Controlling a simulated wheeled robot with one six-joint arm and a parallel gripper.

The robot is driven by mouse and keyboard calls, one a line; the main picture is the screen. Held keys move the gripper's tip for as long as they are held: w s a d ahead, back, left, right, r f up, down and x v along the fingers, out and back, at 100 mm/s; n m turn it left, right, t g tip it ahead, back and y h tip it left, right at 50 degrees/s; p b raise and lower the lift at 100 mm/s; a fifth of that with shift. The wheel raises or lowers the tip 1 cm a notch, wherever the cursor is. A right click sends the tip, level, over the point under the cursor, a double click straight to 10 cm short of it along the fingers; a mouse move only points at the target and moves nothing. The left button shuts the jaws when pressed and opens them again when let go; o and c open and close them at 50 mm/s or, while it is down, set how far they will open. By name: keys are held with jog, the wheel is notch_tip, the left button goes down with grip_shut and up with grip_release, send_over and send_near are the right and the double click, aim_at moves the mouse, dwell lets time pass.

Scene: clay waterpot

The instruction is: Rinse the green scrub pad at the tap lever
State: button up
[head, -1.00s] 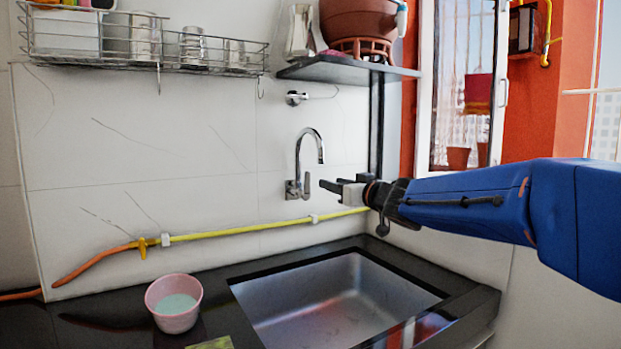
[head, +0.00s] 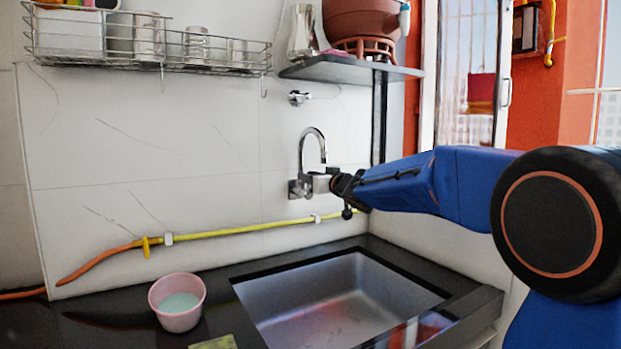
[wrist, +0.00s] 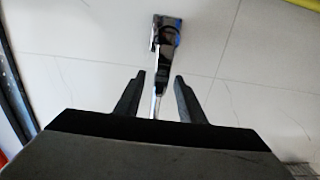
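A flat green pad (head: 215,342), seemingly the scrub pad, lies on the dark counter, cut off by the head view's bottom edge. The chrome tap (head: 313,134) stands out from the tiled wall above the sink, with its base behind my gripper (head: 320,183). My gripper is at the height of the tap's base and hides its lever. In the wrist view, the fingers (wrist: 157,92) are spread with no pad between them. The tap (wrist: 165,35) lies ahead, and a thin chrome part of it runs down between the fingers. I cannot tell whether they touch it.
The sink basin (head: 340,300) below is empty. A pink bowl (head: 177,318) with pale liquid stands on the counter left of it. A yellow pipe (head: 240,229) runs along the wall under the tap. A shelf with a clay pot (head: 360,18) is above.

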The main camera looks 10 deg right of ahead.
jog(key=shift+w+a, duration=0.1)
jog(key=shift+w, duration=0.25)
grip_shut()
jog(key=shift+w+d+f+m, duration=0.15)
jog(key=shift+d+m, duration=0.3)
jog(key=shift+m, duration=0.4)
jog(key=shift+w+d+m, duration=0.1)
jog(key=shift+d+m, duration=0.35)
jog(key=shift+m, duration=0.4)
grip_release()
